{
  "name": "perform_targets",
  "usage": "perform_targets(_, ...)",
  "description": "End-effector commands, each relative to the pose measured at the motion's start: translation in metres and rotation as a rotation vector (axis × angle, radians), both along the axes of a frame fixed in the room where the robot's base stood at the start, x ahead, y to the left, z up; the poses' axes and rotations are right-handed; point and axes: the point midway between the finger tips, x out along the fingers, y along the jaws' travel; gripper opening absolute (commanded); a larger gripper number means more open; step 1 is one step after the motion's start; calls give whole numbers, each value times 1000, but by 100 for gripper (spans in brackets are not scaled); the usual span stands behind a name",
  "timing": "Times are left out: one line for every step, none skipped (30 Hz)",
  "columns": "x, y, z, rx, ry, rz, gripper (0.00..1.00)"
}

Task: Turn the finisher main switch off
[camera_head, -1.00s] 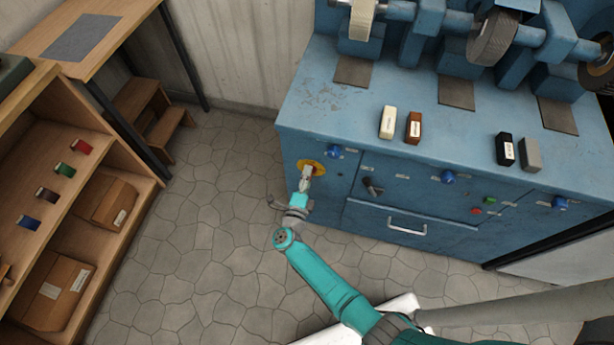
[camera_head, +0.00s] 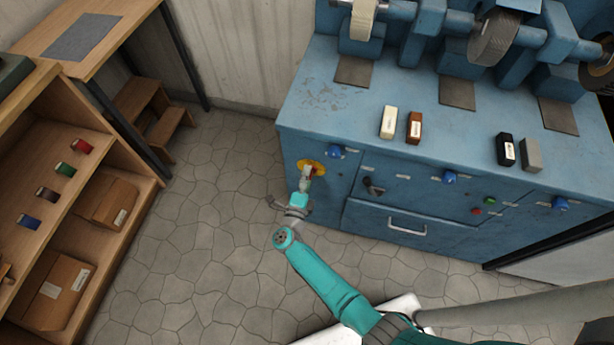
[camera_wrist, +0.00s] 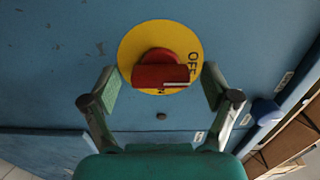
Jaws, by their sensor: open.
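The finisher main switch is a red rotary handle (camera_wrist: 162,72) on a round yellow plate (camera_wrist: 130,50), on the blue finisher's front panel. In the wrist view the handle's grip bar lies across the picture, and "OFF" is printed at the plate's right side. My gripper (camera_wrist: 160,85) is open, one finger on each side of the handle, with gaps on both sides. In the head view my gripper (camera_head: 306,184) is in front of the yellow plate (camera_head: 313,165) and partly covers the switch; a bit of red shows.
The blue finisher (camera_head: 345,120) carries several small blocks on top. A blue knob (camera_head: 334,151) sits right of the switch; a black lever (camera_head: 374,187) and drawer handle (camera_head: 407,226) are further right. A wooden shelf (camera_head: 150,183) stands left, with open floor between.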

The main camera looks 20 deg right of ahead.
Motion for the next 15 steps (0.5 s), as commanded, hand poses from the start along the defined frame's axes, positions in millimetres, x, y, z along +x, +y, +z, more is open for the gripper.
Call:
perform_targets(-2, 1, 0, 0, 0, 1, 87)
perform_targets(-3, 3, -1, 0, 1, 2, 87)
perform_targets(-6, 5, -1, 0, 1, 3, 87)
perform_targets(-9, 7, -1, 1, 1, 3, 87)
perform_targets(-12, 10, 0, 0, 0, 3, 87)
perform_targets(-17, 14, 0, 0, 0, 4, 87)
perform_targets(-22, 17, -1, 0, 1, 5, 87)
perform_targets(-26, 20, -1, -1, 1, 5, 87)
perform_targets(-33, 25, -1, 1, 1, 6, 87)
perform_targets(-38, 28, -1, 1, 1, 5, 87)
perform_targets(-43, 32, -1, 0, 1, 6, 87)
perform_targets(-49, 37, -1, -1, 1, 6, 87)
perform_targets(-54, 40, -1, -1, 1, 6, 87)
perform_targets(-58, 43, -1, 0, 1, 6, 87)
perform_targets(-63, 48, 0, -1, 1, 5, 87)
